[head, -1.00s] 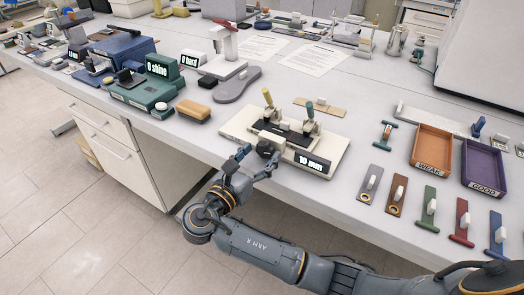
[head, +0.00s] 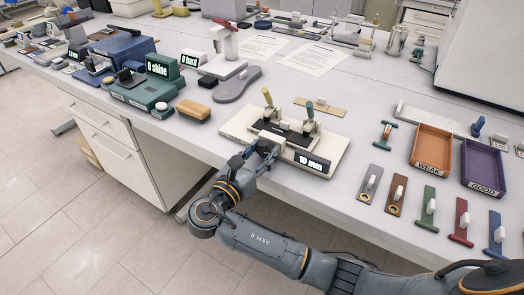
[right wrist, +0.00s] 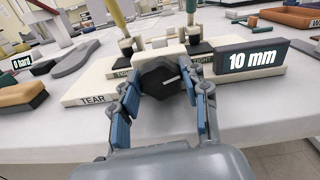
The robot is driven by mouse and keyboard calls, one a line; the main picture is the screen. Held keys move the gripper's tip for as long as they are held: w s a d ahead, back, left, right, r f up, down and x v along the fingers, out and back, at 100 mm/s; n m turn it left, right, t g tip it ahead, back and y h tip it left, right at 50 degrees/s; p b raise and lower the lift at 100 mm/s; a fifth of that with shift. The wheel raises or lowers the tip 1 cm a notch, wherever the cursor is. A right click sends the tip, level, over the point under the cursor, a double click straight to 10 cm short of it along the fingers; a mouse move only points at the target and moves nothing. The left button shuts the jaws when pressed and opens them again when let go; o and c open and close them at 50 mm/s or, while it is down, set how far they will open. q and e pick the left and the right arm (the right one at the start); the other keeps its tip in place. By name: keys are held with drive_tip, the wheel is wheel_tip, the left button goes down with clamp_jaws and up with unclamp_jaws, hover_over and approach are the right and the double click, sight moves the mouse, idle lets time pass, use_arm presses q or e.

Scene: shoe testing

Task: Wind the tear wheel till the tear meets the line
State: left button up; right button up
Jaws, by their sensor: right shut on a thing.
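The tear tester (head: 318,163) is a cream block near the table's front edge, with two upright clamp levers and a dark strip across its top. Its display (head: 309,162) reads 10 mm, also in the right wrist view (right wrist: 252,57). The black tear wheel (right wrist: 162,78) on its front has a white mark pointing to the upper right. My right gripper (head: 262,152) is shut on the wheel, with one finger at each side in the right wrist view (right wrist: 163,92). The tear and its line are too small to make out. My left gripper is not in view.
Right of the tester stand an orange WEAK tray (head: 418,163) and a purple GOOD tray (head: 483,186). Several coloured tabs lie in front of them. A green shine tester (head: 146,92), a tan brush (head: 193,110) and a grey sole (head: 238,86) are to the left.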

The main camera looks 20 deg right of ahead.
drive_tip(key=shift+r+m+p, duration=0.1)
drive_tip(key=shift+m+p, duration=0.5)
drive_tip(key=shift+m, duration=0.1)
drive_tip(key=shift+m+p, duration=0.35)
drive_tip(key=shift+m, duration=2.25)
drive_tip(key=shift+d+p, duration=0.1)
drive_tip(key=shift+p, duration=0.2)
drive_tip(key=o, duration=1.1)
drive_tip(key=shift+o, duration=0.2)
drive_tip(key=v, duration=0.7)
drive_tip(key=shift+s+a, duration=0.25)
